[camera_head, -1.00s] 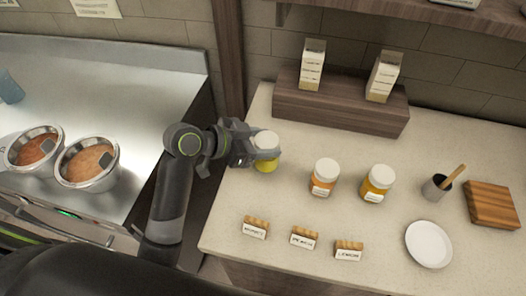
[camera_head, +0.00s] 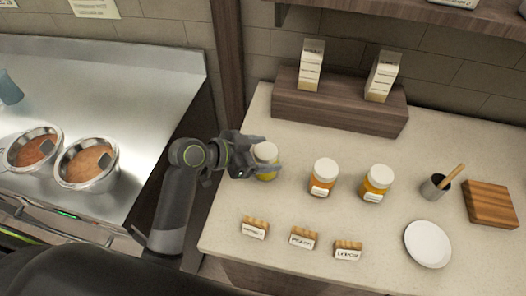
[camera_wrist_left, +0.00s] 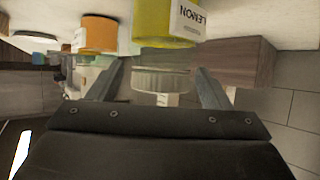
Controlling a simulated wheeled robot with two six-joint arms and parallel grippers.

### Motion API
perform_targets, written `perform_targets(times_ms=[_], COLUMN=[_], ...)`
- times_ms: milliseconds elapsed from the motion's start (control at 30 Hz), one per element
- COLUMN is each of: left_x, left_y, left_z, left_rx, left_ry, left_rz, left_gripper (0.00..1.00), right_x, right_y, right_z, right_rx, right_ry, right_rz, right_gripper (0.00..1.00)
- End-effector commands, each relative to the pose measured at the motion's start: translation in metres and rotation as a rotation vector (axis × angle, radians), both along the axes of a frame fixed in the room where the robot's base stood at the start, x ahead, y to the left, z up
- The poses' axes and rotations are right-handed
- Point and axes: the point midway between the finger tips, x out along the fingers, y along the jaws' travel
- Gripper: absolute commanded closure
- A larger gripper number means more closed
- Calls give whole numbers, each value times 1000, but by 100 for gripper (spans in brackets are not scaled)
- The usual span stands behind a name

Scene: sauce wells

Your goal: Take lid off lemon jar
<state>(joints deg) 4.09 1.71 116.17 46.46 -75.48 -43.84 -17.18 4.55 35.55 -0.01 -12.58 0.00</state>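The lemon jar (camera_wrist_left: 165,22) is yellow with a "LEMON" label and appears upside down at the top of the left wrist view. In the head view its yellow body (camera_head: 266,176) stands on the counter at the left, partly hidden by my gripper. Its pale lid (camera_head: 265,152) is at the jar's mouth; the lid (camera_wrist_left: 160,79) also shows between my fingers in the wrist view. My left gripper (camera_head: 266,154) is open, one finger on each side of the lid, with gaps visible in the wrist view. My right gripper is not in view.
Two orange-yellow jars (camera_head: 324,178) (camera_head: 376,183) with white lids stand to the right. Several label blocks (camera_head: 302,238) line the front. A wooden riser (camera_head: 340,103) with cartons is behind. A white plate (camera_head: 428,244) and cutting board (camera_head: 490,204) are at right.

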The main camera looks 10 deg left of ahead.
Motion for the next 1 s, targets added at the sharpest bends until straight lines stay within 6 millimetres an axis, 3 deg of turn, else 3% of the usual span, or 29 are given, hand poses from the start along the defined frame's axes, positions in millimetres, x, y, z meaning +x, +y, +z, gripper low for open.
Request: perform_targets(times_ms=[267, 1000], left_x=[-2, -55], left_y=[4, 72], left_z=[4, 50], left_rx=[2, 5], left_ry=[-2, -2], left_rz=[1, 0], left_gripper=[28, 28], right_x=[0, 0], right_y=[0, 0], right_z=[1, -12], right_rx=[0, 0], right_ry=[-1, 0], right_rz=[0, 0], right_gripper=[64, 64])
